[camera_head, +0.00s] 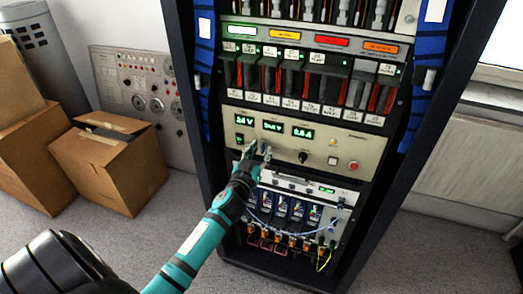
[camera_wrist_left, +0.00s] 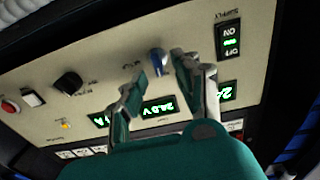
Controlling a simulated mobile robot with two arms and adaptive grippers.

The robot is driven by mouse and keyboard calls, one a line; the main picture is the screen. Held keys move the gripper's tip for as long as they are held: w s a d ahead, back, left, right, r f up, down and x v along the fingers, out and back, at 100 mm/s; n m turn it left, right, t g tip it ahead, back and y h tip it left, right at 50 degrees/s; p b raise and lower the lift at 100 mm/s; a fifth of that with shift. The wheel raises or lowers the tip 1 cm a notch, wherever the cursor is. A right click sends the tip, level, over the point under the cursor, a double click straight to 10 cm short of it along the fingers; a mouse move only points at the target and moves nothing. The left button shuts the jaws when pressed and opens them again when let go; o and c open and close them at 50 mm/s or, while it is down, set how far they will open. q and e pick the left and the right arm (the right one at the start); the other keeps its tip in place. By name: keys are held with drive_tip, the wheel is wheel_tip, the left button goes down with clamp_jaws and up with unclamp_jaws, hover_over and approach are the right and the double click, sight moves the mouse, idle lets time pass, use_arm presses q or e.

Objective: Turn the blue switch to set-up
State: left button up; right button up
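The blue switch (camera_wrist_left: 158,61) is a small blue knob on the beige control panel (camera_wrist_left: 105,45), which appears upside down in the left wrist view. My left gripper (camera_wrist_left: 160,66) has its two fingers apart, one on each side of the switch, with visible gaps. How far the tips are from the panel is unclear. In the head view, my left gripper (camera_head: 259,149) is in front of the panel (camera_head: 375,153), below the green displays (camera_head: 272,126), and largely hides the switch. The switch's labels are too small or covered to read. My right gripper is not in view.
A black knob (camera_head: 303,157), a white button (camera_head: 333,161) and a red button (camera_head: 353,165) sit right of my gripper in the head view. A unit with cables (camera_head: 290,210) lies below. Cardboard boxes (camera_head: 120,170) stand on the floor at left.

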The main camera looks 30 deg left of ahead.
use_arm(q)
drive_tip(key=shift+x, duration=0.85)
drive_tip(key=shift+c, duration=0.4)
clamp_jaws()
